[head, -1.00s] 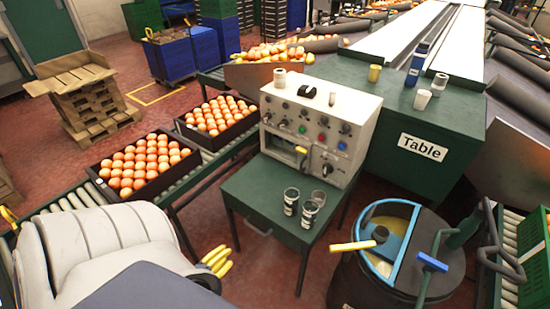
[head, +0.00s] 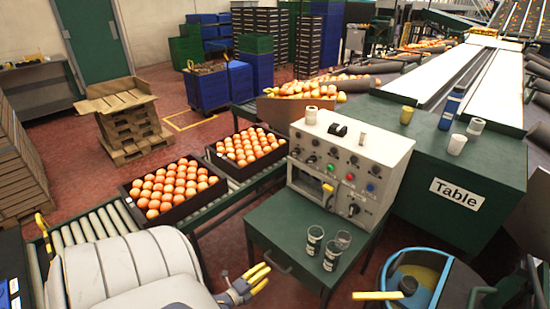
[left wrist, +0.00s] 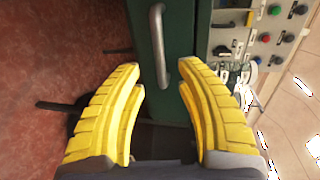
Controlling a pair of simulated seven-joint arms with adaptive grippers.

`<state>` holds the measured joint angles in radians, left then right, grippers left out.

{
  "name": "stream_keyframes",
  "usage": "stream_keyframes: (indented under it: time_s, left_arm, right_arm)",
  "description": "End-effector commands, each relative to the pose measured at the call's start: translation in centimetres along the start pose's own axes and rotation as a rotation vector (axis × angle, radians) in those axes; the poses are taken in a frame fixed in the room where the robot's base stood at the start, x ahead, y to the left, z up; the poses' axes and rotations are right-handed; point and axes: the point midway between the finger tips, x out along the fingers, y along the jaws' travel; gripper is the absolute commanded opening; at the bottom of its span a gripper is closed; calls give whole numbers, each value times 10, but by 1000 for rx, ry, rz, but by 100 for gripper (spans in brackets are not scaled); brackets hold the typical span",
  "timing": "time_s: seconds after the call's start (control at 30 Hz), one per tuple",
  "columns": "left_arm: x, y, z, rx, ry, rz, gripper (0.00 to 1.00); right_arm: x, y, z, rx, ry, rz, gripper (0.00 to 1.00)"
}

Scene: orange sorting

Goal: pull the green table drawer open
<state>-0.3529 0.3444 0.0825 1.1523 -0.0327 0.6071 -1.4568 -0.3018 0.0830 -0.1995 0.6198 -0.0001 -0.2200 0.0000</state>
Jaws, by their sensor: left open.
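My left gripper (head: 264,276), with yellow fingers, is just left of the handle in the head view. In the left wrist view the fingers (left wrist: 168,92) are spread apart and empty. The handle (left wrist: 158,45) stands ahead, within the gap between them, on the green drawer front (left wrist: 180,50). I see no contact. My right gripper is not in view.
Three cups (head: 332,252) stand on the table. The control box (head: 350,165) rises behind them. A blue-rimmed drum (head: 412,262) is at the lower right. Trays of oranges (head: 170,208) sit on the roller conveyor (head: 90,225) at left. Red floor shows beside the table.

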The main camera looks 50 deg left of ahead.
Motion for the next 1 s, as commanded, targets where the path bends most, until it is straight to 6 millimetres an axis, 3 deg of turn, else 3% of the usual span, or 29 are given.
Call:
stream_keyframes:
  time_s: [0.2, 0.43, 1.0]
  left_arm:
    - [36, 0, 0, -1, 0, -1, 36]
    - [58, 0, 0, -1, 0, 1, 36]
    - [69, 0, 0, 0, 0, 1, 36]
  right_arm:
    - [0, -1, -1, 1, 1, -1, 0]
    - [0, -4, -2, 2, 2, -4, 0]
    - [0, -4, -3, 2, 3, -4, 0]
